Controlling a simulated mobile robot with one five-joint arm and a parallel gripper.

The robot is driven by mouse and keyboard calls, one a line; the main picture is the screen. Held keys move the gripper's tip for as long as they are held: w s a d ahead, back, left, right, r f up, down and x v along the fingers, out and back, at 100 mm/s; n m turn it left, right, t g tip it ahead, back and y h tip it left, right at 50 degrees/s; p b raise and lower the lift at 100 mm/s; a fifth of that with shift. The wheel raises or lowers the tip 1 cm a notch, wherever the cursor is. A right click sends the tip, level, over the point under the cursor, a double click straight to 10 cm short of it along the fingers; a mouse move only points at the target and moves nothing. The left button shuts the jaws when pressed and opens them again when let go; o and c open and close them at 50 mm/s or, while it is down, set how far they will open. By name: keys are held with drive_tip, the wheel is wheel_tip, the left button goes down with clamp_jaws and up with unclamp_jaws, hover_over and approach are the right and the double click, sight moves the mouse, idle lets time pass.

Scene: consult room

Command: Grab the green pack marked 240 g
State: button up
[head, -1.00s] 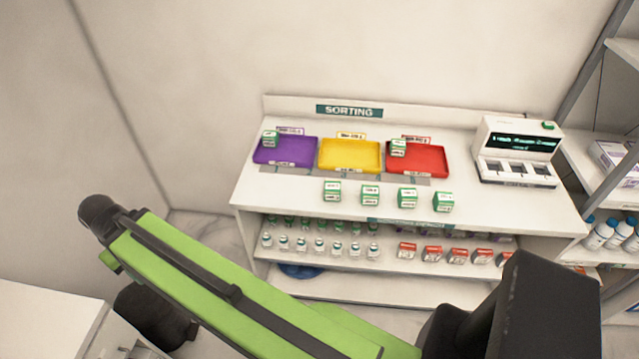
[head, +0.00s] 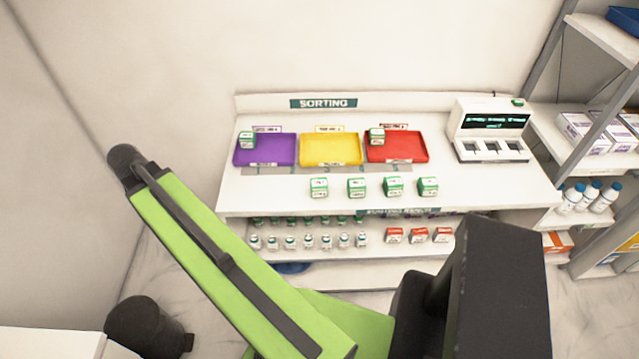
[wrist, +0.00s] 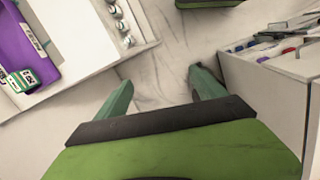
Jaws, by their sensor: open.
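Several small green-and-white packs stand in a row on the sorting counter (head: 460,185) in the head view: one at the left (head: 319,187), then a second (head: 356,187), a third (head: 393,186) and a fourth (head: 428,186). One more pack (head: 246,140) is in the purple tray (head: 270,151) and another (head: 377,136) is in the red tray (head: 405,150). The print is too small to tell which is marked 240 g. My gripper (wrist: 165,88) shows in the wrist view, open and empty, over the floor and apart from the counter.
A yellow tray (head: 331,150) sits between the purple and red ones. A white device with a display (head: 490,130) stands at the counter's right. Vials and red-white boxes (head: 419,235) fill the shelf below. A drawer unit (wrist: 270,85) is at right in the wrist view.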

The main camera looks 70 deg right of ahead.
drive_tip(key=s+d+r+n+g+p, duration=0.1)
drive_tip(key=s+d+r, duration=0.1)
drive_tip(key=s+d, duration=0.5)
drive_tip(key=s+d+r+g+p, duration=0.1)
drive_tip(key=s+d, duration=0.2)
drive_tip(key=d, duration=0.8)
drive_tip(key=n+g, duration=0.1)
drive_tip(key=n, duration=0.1)
approach(317, 182)
drive_tip(key=b+x, duration=0.6)
drive_tip(key=b, duration=0.4)
drive_tip(key=shift+w+a, duration=0.15)
drive_tip(key=shift+f+b, duration=0.35)
drive_tip(key=shift+b, duration=0.05)
drive_tip(key=shift+s, duration=0.25)
drive_tip(key=b+x, duration=0.4)
drive_tip(key=x, duration=0.1)
drive_tip(key=shift+s+d+f+b, duration=0.1)
drive_tip(key=shift+d+b, duration=0.15)
drive_tip(key=shift+b, duration=0.15)
drive_tip(key=shift+r, duration=0.2)
drive_tip(key=c, duration=1.7)
